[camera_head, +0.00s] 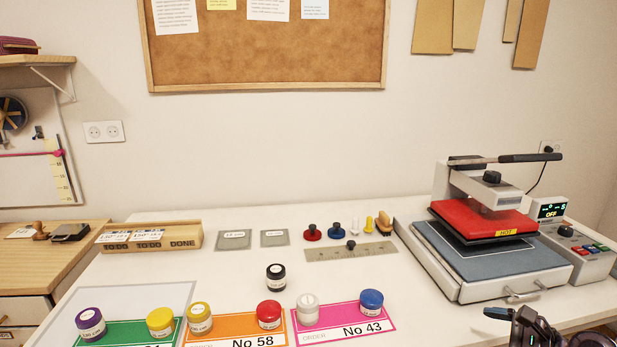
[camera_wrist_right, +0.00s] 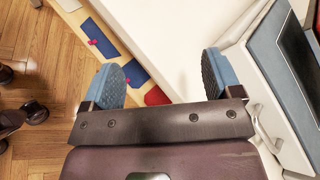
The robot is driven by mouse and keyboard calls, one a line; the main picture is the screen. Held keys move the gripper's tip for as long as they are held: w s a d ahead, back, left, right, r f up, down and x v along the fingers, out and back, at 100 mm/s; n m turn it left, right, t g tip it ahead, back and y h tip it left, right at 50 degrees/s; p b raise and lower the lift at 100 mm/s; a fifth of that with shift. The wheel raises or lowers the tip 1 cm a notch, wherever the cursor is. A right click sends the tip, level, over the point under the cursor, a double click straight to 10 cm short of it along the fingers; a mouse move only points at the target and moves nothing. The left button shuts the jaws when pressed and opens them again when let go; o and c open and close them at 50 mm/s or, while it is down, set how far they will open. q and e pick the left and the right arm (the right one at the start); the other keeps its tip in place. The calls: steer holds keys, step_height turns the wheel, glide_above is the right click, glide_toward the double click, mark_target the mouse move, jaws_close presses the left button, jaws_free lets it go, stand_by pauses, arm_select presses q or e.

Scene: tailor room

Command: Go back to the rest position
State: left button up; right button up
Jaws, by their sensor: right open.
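My right gripper (camera_wrist_right: 160,85) is open and empty in the right wrist view, its two blue-padded fingers wide apart. It is over the front edge of the white table, beside the heat press. Part of my right arm shows at the lower right corner of the head view, in front of the heat press (camera_head: 500,225). My left gripper is not in view.
A control box (camera_head: 580,248) stands right of the press. Wooden floor (camera_wrist_right: 45,80) shows below.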

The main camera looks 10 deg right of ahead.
steer(key=s+a+f+n+t+h, duration=0.1)
steer(key=s+a+f+n+h, duration=0.15)
steer(key=f+n, duration=0.55)
steer(key=s+a+f+n+t+h, duration=0.1)
steer(key=s+f+n+h, duration=0.25)
steer(key=n, duration=0.85)
steer(key=s+a+f+n+h, duration=0.1)
steer(key=s+a+f, duration=0.3)
steer(key=s, duration=0.2)
steer(key=s+a+f+n+g+h, duration=0.1)
steer(key=s+a+f, duration=0.4)
steer(key=s, duration=0.2)
steer(key=shift+s+a, duration=0.3)
